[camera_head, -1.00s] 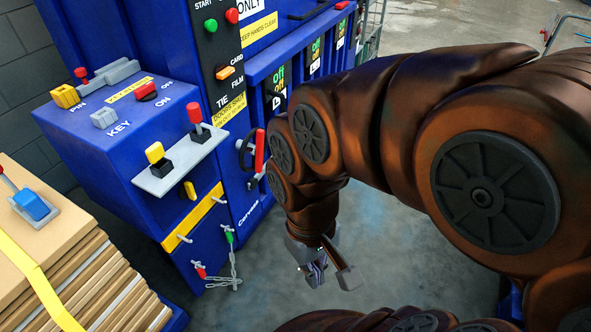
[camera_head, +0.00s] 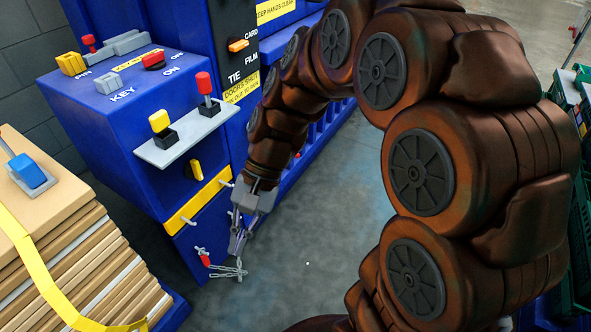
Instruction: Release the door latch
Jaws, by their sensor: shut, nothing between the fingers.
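The blue baler machine (camera_head: 135,120) stands at the left. My gripper (camera_head: 236,250) is shut and empty, pointing down in front of the machine's lower front, close to a small chain (camera_head: 228,272). I cannot tell whether it touches the chain. A red-handled pin (camera_head: 204,260) hangs by the chain, left of my gripper. No door latch shows clearly now; the area where a red handle and black wheel stood on the machine's front is covered by my arm. A yellow bar (camera_head: 196,213) runs across the lower front, above and left of my gripper.
A grey shelf (camera_head: 190,138) juts from the machine with a yellow-knobbed lever (camera_head: 159,122) and a red-knobbed lever (camera_head: 204,84). A strapped cardboard stack (camera_head: 75,255) stands at the front left. Green crates (camera_head: 580,195) are at the right edge. The grey floor (camera_head: 320,220) between is clear.

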